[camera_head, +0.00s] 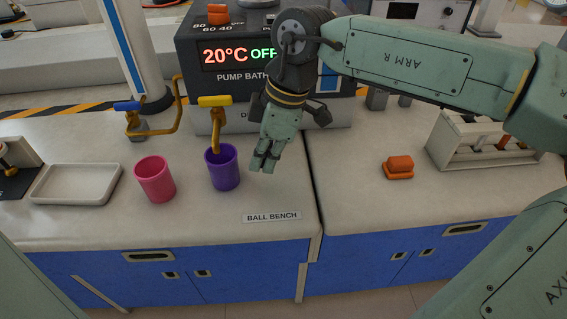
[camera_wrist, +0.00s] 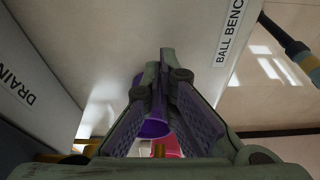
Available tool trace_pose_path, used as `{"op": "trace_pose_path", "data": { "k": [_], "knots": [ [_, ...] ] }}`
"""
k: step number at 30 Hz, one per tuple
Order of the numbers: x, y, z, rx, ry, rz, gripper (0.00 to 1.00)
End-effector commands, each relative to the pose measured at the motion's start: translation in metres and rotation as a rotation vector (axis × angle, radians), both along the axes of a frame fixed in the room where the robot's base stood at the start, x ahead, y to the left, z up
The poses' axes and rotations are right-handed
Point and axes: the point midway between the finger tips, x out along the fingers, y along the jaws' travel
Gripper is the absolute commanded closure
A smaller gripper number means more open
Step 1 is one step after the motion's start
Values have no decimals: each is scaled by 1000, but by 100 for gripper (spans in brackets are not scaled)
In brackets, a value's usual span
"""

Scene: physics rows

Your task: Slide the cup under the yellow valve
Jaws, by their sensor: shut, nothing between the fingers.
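A purple cup (camera_head: 224,171) stands upright on the bench, with the spout of the yellow valve (camera_head: 215,101) coming down at its rim. A pink cup (camera_head: 155,180) stands upright to its left. My gripper (camera_head: 263,163) is shut and empty, just right of the purple cup, with a small gap between them in the head view. In the wrist view my shut fingers (camera_wrist: 166,52) hide part of the purple cup (camera_wrist: 154,127), and the pink cup (camera_wrist: 167,146) shows behind it.
A blue valve (camera_head: 128,106) with a bent brass pipe is at the left. A white tray (camera_head: 75,184) lies left of the pink cup. The pump bath (camera_head: 225,60) stands behind. An orange object (camera_head: 398,167) and a white rack (camera_head: 480,145) are at the right. The bench front is clear.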

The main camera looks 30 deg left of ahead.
Motion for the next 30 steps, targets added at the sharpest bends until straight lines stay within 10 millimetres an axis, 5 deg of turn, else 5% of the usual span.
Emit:
{"op": "trace_pose_path", "data": {
  "k": [16,30],
  "knots": [
    [0,0,46,0,-1,0,100],
    [0,0,49,0,0,0,100]
  ]
}}
